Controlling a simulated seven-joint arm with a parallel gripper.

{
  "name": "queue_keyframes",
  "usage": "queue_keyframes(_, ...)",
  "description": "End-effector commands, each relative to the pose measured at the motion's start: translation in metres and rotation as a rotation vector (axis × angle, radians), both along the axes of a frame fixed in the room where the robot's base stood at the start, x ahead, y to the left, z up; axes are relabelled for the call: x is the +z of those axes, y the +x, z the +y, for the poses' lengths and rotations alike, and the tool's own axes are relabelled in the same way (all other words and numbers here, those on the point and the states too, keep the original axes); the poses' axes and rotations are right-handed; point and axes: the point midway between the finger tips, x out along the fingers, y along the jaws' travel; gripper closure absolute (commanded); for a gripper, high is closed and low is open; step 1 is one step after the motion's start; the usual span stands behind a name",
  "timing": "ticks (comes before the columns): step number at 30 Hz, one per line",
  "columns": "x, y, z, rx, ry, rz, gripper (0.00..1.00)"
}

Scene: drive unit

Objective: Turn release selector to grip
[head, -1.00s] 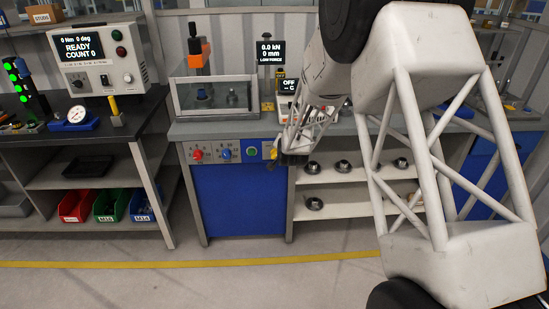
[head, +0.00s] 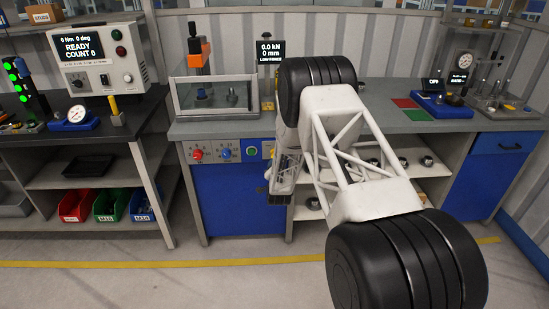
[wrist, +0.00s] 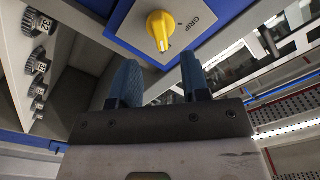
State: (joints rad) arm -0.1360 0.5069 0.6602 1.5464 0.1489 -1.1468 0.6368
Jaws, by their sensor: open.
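The release selector (wrist: 161,30) is a yellow knob on a pale panel plate, near the top middle of the wrist view. The word GRIP is printed on the plate to the right of the knob. A light pointer mark shows at the knob's lower end, not toward GRIP. My gripper (wrist: 160,84) is open and empty, its two blue fingers apart, with the knob beyond the gap between the tips and not touched. In the head view my gripper (head: 280,188) is low in front of the bench, at the right end of the control panel; my arm hides much there.
A blue cabinet door (head: 236,200) lies below. Shelves with metal rings (head: 423,161) stand to the right. The floor in front is open.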

Motion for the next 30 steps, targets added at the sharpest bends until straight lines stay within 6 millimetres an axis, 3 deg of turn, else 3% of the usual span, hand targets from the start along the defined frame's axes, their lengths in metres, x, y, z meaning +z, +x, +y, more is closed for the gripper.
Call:
queue_keyframes(17,0.0,0.007,0.0,-0.001,0.0,-0.001,0.57)
queue_keyframes(30,0.0,0.048,-0.001,-0.001,0.0,-0.001,0.57)
